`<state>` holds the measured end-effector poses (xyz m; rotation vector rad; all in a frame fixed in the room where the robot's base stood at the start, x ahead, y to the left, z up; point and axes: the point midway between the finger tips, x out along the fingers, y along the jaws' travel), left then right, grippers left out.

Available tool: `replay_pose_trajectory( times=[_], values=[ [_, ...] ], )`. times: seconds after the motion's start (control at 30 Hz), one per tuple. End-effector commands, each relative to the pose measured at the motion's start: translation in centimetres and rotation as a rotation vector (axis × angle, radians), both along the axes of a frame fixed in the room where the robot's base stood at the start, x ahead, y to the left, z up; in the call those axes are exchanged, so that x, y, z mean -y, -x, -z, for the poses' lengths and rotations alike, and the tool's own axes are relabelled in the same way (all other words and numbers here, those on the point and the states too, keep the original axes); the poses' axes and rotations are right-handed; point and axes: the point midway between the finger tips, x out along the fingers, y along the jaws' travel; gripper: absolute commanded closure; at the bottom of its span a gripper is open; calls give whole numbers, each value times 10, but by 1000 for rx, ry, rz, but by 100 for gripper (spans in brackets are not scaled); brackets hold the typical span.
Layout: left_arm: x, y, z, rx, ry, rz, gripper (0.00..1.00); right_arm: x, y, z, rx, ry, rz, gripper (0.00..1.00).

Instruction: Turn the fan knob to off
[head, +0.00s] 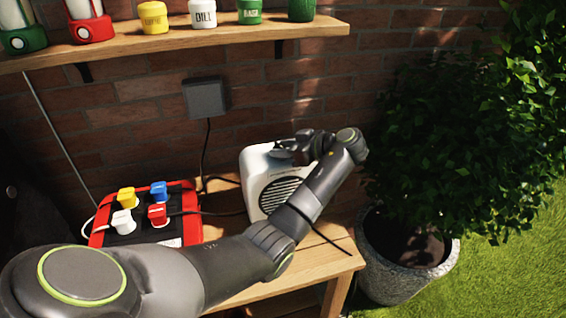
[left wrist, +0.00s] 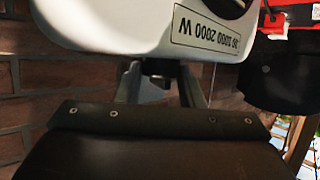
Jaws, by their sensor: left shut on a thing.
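The white fan heater (head: 256,172) stands on the wooden table with its dark round grille facing front right. My left gripper (head: 292,149) is at the top of the heater, its arm reaching across in front of it. In the left wrist view the heater body (left wrist: 110,25) fills the top, with an upside-down label reading 2000 W. There the left fingers (left wrist: 160,85) reach to the heater's edge and are shut on a small dark part (left wrist: 158,69), which looks like the fan knob. The knob's pointer and markings are hidden. My right gripper is not in view.
A red power strip (head: 192,213) with several coloured plugs sits left of the heater. A shelf (head: 180,40) with lanterns and jars runs above. A grey wall box (head: 205,97) has a hanging cable. A potted bush (head: 405,255) stands right of the table (head: 300,268).

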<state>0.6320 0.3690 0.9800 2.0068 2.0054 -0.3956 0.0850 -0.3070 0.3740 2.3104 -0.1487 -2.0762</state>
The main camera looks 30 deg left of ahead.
Motion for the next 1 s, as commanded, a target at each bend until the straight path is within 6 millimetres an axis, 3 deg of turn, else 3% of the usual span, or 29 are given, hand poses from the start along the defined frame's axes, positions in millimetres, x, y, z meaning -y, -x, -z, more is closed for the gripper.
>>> replay_pose_trajectory(
  times=[0.03,0.27,0.73,1.0],
  values=[
    [1,-1,7,-4,3,-29,88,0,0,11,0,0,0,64],
    [1,-2,2,-7,6,-135,88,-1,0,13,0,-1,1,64],
    [1,-7,-2,-10,8,-313,88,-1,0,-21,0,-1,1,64],
    [0,-9,4,-5,6,-400,88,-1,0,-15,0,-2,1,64]
  ],
)
